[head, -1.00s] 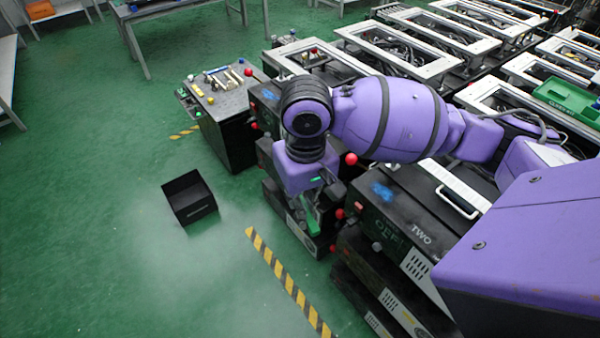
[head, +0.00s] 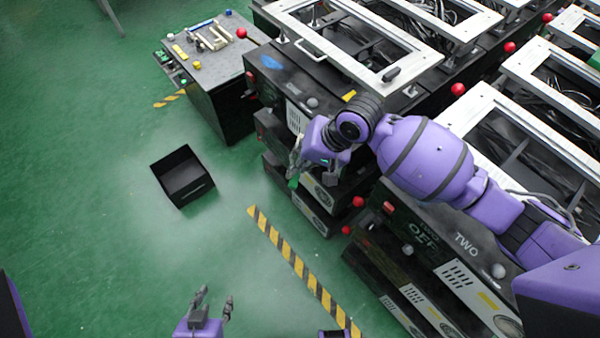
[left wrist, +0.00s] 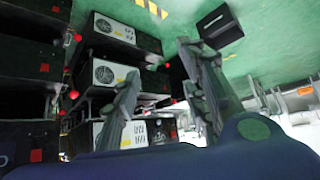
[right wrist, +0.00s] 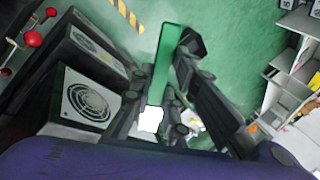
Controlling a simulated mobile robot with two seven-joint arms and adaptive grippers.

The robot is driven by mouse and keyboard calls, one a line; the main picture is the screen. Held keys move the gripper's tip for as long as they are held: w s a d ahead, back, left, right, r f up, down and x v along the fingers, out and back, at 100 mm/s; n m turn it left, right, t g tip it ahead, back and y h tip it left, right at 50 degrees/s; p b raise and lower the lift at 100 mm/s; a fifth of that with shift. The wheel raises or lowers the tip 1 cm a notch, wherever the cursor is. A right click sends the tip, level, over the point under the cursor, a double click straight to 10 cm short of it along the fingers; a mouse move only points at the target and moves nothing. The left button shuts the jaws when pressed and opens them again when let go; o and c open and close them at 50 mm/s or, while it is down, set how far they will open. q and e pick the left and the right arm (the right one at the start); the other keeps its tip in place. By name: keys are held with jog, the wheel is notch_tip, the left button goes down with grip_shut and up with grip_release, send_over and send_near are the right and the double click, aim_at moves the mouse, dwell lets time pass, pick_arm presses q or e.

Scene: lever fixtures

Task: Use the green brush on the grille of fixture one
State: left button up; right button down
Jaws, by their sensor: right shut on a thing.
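The green brush (right wrist: 165,60) is in my right gripper (right wrist: 168,92), which is shut on it in the right wrist view. In the head view my right gripper (head: 303,163) is in front of fixture one (head: 320,98), and only a bit of green shows at its tip. The slotted white grille (head: 295,118) is on fixture one's upper front, above and behind that gripper. The brush looks apart from it. My left gripper (head: 216,298) is open and empty, low over the floor; its spread fingers (left wrist: 160,90) fill the left wrist view.
Fixture two (head: 440,240) stands nearer, with its own grille. Red ball knobs (head: 358,202) stick out from the fixtures. A black open bin (head: 183,178) is on the floor left of a striped yellow-black line (head: 300,268). A side cabinet (head: 215,75) stands at the back left.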

jog(key=w+a+f+m+t+y+b, duration=0.1)
jog(key=w+a+f+m+t, duration=0.15)
jog(key=f, duration=0.55)
jog(key=w+a+f+m+t+y+b, duration=0.1)
jog(key=a+f+t+y+b, duration=0.15)
jog(key=f, duration=0.55)
pick_arm(q)
jog(key=f, duration=0.1)
jog(key=s+f+b, duration=0.1)
jog(key=f, duration=0.1)
jog(key=f+b, duration=0.1)
jog(key=f, duration=0.1)
jog(key=shift+s+a+f, duration=0.25)
jog(key=shift+s+a, duration=0.05)
pick_arm(e)
jog(key=shift+h, duration=0.35)
jog(key=w+d, duration=0.2)
jog(key=d, duration=0.1)
jog(key=w+d, duration=0.1)
jog(key=d, duration=0.1)
jog(key=shift+r, duration=0.3)
pick_arm(q)
jog(key=shift+s+f+g, duration=0.25)
jog(key=shift+f+g, duration=0.05)
jog(key=shift+f, duration=0.05)
pick_arm(e)
jog(key=shift+w+d, duration=0.1)
jog(key=shift+d, duration=0.05)
